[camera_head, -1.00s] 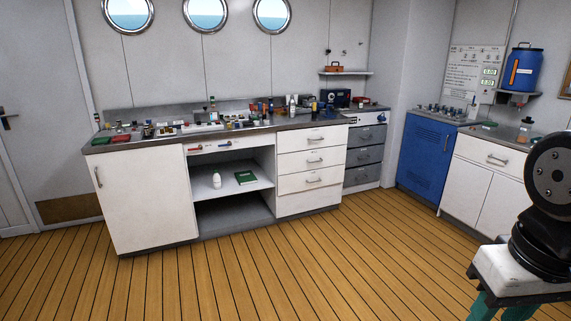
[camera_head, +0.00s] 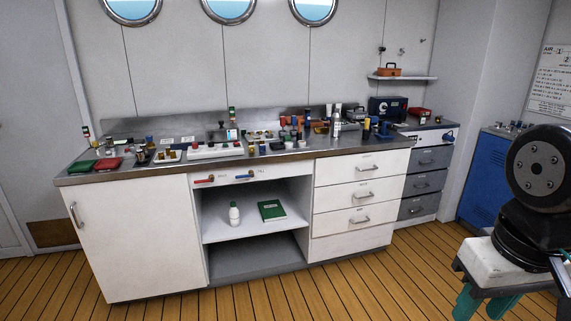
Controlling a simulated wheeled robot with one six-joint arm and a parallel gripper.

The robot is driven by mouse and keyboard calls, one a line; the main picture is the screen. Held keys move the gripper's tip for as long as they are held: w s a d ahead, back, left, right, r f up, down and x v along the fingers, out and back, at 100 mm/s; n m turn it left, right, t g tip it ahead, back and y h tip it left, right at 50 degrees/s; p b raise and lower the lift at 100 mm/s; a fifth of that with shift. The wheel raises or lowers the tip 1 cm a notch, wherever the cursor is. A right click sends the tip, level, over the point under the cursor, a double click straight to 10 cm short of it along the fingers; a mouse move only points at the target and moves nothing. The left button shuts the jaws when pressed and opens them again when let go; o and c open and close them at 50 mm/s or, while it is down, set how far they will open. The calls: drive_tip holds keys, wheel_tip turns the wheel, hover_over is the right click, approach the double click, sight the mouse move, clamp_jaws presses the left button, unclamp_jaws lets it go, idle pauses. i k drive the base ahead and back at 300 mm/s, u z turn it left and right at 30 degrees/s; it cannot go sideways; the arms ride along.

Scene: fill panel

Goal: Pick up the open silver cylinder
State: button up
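The open silver cylinder cannot be told apart at this distance. Several small silver or pale upright items (camera_head: 337,122) stand on the long counter (camera_head: 130,174), toward its right half. It is too small to tell which of these, if any, is an open cylinder. My gripper is not in view; only dark round joints of my own arm show at the right edge.
The counter also bears green (camera_head: 81,167) and red (camera_head: 107,164) flat items and a white rack (camera_head: 214,151). An open shelf below holds a white bottle (camera_head: 234,214) and a green book (camera_head: 271,210). A blue cabinet (camera_head: 482,187) stands right. The wooden floor (camera_head: 345,290) in front is clear.

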sight(337, 120)
drive_tip(key=i, duration=1.95)
drive_tip(key=z, duration=0.15)
drive_tip(key=i, duration=1.75)
drive_tip(key=z, duration=0.15)
